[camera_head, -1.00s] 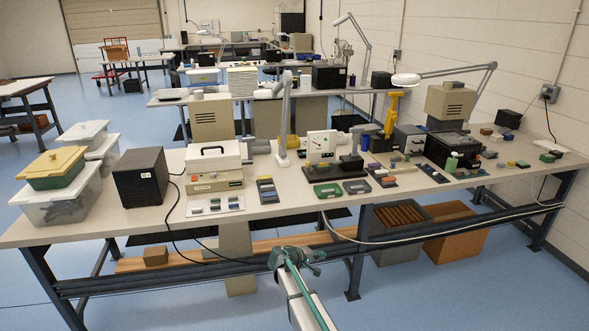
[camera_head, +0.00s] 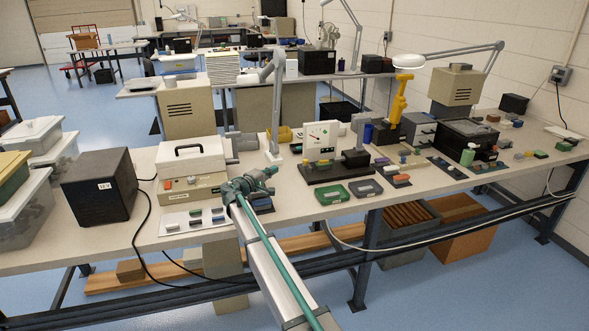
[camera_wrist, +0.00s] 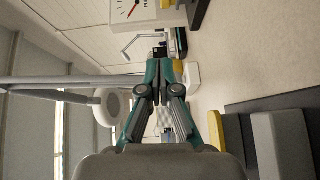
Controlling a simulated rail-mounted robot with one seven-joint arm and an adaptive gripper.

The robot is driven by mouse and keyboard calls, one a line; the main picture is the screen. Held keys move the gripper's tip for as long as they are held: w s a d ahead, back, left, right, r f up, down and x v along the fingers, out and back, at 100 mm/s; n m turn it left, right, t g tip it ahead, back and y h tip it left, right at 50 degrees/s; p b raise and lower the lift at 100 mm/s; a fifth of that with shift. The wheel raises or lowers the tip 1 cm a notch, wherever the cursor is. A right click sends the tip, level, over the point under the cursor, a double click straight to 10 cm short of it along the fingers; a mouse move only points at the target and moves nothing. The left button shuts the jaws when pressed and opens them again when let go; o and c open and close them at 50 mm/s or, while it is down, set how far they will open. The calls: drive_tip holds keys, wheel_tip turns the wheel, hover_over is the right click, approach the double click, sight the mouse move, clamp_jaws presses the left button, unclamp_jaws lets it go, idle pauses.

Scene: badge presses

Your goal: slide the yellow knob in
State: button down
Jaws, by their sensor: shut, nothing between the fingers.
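My gripper (camera_head: 268,174) is above the front of the bench, right of the beige box; its fingers are shut and empty. In the wrist view my gripper (camera_wrist: 166,68) has its fingers together, pointing along the bench. Another bit of yellow (camera_wrist: 167,4) shows at the top edge. I cannot tell which is the knob. A dark pad (camera_head: 262,206) lies under my gripper, mostly hidden.
The beige box (camera_head: 192,163) and a plate of small blocks (camera_head: 180,228) are left of my gripper. A gauge stand (camera_head: 322,141) is to the right, with green (camera_head: 332,194) and grey (camera_head: 366,189) trays before it. A lamp post (camera_head: 275,110) rises behind.

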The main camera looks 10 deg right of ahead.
sight(304, 162)
drive_tip(key=shift+w+f, duration=0.3)
drive_tip(key=shift+f, duration=0.25)
drive_tip(key=shift+w+d+r, duration=0.15)
drive_tip(key=shift+w+d, duration=0.1)
drive_tip(key=shift+w, duration=0.1)
drive_tip(key=p+x, duration=0.2)
drive_tip(key=x, duration=0.7)
drive_tip(key=shift+a, duration=0.1)
drive_tip(key=d, duration=0.3)
drive_tip(key=shift+d+p, duration=0.15)
drive_tip(key=shift+p, duration=0.2)
drive_tip(key=shift+d+f, duration=0.2)
drive_tip(key=shift+d, duration=0.25)
drive_tip(key=d+b, duration=0.2)
drive_tip(key=shift+w+d+f, duration=0.2)
drive_tip(key=shift+d, duration=0.05)
drive_tip(key=shift+d+r, duration=0.2)
drive_tip(key=shift+r, duration=0.05)
